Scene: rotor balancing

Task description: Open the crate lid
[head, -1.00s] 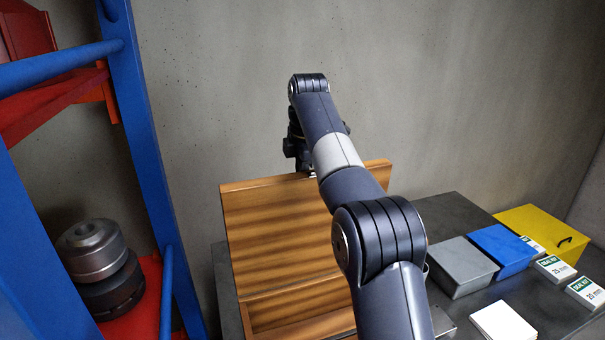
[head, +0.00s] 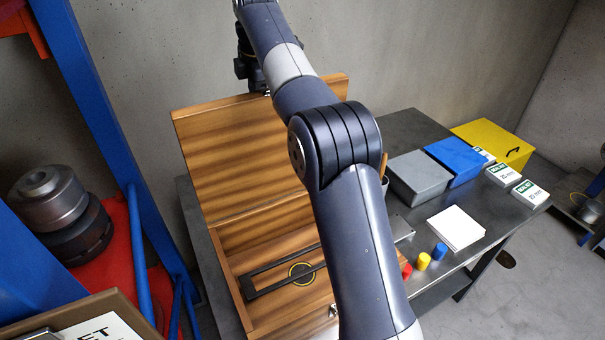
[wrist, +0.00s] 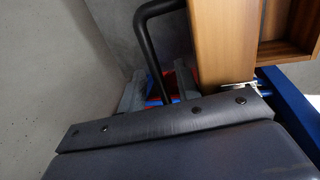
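The wooden crate (head: 232,240) stands on the dark workbench with its lid (head: 235,135) raised upright at the back, so the inside is exposed. My gripper (head: 262,88) is at the top edge of the lid in the head view, partly hidden by my arm. In the wrist view a bent black bar (wrist: 152,50) rises beside the wooden lid (wrist: 220,45), just beyond the dark body of my gripper. Inside the crate lie a long black frame (head: 252,293) and a yellow ring (head: 291,268).
Grey (head: 418,178), blue (head: 455,160) and yellow (head: 490,137) boxes stand on the bench (head: 405,127) at right, with white cartons nearby. Small coloured cylinders (head: 424,261) stand right of my arm. A blue frame (head: 95,120) and metal rotor parts (head: 48,197) are at left.

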